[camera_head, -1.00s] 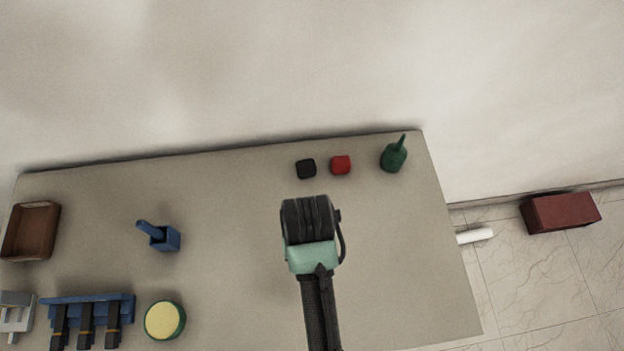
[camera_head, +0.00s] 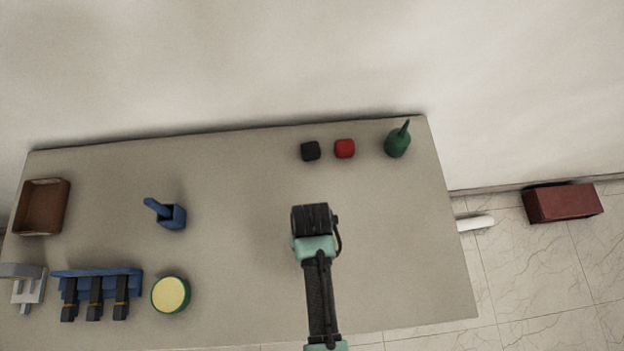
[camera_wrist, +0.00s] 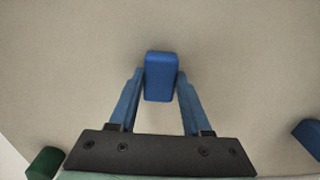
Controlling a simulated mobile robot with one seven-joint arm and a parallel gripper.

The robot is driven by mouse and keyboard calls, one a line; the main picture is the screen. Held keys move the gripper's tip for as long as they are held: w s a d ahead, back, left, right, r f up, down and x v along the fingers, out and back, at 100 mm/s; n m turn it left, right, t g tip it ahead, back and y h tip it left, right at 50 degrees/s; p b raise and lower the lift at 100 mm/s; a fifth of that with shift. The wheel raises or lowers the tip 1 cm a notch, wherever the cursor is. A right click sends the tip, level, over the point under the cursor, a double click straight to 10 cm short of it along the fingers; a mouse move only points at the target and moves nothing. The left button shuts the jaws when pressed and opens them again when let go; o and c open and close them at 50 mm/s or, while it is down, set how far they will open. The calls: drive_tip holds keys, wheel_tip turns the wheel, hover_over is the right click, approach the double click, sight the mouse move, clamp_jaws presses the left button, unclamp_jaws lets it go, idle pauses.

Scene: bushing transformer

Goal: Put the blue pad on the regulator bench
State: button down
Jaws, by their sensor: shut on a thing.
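The blue pad (camera_wrist: 160,77) is a small block with rounded edges, seen between my fingertips in the wrist view. My gripper (camera_wrist: 161,85) is shut on it, one blue finger on each side. In the head view my dark wrist (camera_head: 311,219) is over the right half of the beige bench top (camera_head: 240,200) and hides the pad and fingers. The bench surface (camera_wrist: 230,50) fills the background behind the pad in the wrist view. I cannot tell whether the pad touches it.
A black block (camera_head: 310,151), a red block (camera_head: 345,148) and a green bottle (camera_head: 397,144) stand along the back edge. At left are a blue holder (camera_head: 172,216), brown tray (camera_head: 42,207), blue rack (camera_head: 97,284) and yellow-topped round thing (camera_head: 171,294). The bench middle is clear.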

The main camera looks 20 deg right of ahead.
drive_tip(key=shift+f, duration=0.15)
drive_tip(key=shift+c, duration=1.8)
unclamp_jaws()
